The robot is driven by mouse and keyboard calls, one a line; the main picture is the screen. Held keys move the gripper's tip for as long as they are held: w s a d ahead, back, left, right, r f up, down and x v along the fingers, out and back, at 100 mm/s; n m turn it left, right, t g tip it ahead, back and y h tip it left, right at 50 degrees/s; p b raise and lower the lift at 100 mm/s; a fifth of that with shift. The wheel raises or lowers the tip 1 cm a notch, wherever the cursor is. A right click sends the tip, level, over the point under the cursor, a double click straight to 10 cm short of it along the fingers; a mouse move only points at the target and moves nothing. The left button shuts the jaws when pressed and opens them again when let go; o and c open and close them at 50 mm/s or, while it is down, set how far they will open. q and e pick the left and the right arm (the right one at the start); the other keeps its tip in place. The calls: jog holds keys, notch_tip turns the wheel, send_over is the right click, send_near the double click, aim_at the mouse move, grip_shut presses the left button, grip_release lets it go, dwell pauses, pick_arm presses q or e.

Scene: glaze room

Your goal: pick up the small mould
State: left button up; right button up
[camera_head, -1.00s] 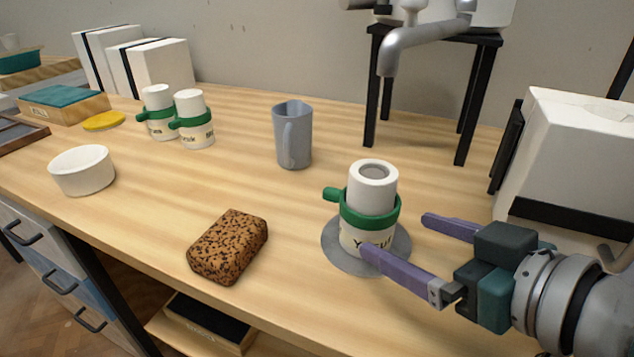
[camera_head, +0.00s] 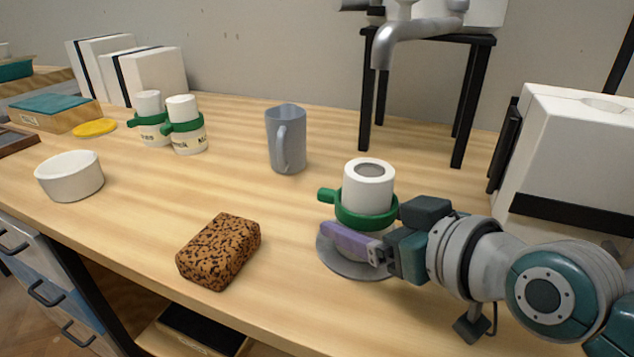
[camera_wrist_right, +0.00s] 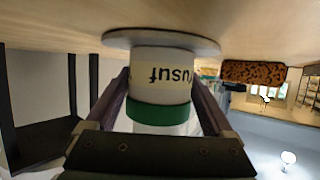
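A small white cylindrical mould (camera_head: 368,188) with a green band and side tab stands upright on a round grey disc (camera_head: 340,266). Its cream lower part carries the name "Yusuf", which shows upside down in the right wrist view (camera_wrist_right: 160,74). My right gripper (camera_head: 352,240) is at the mould's lower part, one finger in front of it; the far finger is hidden in the head view. In the right wrist view the open fingers (camera_wrist_right: 160,88) flank the mould closely, with narrow gaps beside the green band. My left gripper is not in view.
Two similar green-banded pots (camera_head: 184,126) stand at the back left. A grey-blue jug (camera_head: 286,140) stands behind the mould, and a speckled brown block (camera_head: 219,252) lies to the left. A white bowl (camera_head: 70,177) is further left. A black-legged stand (camera_head: 368,95) and a white box (camera_head: 570,150) are right.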

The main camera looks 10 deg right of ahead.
jog(key=shift+r, duration=0.15)
grip_shut()
dwell(0.4)
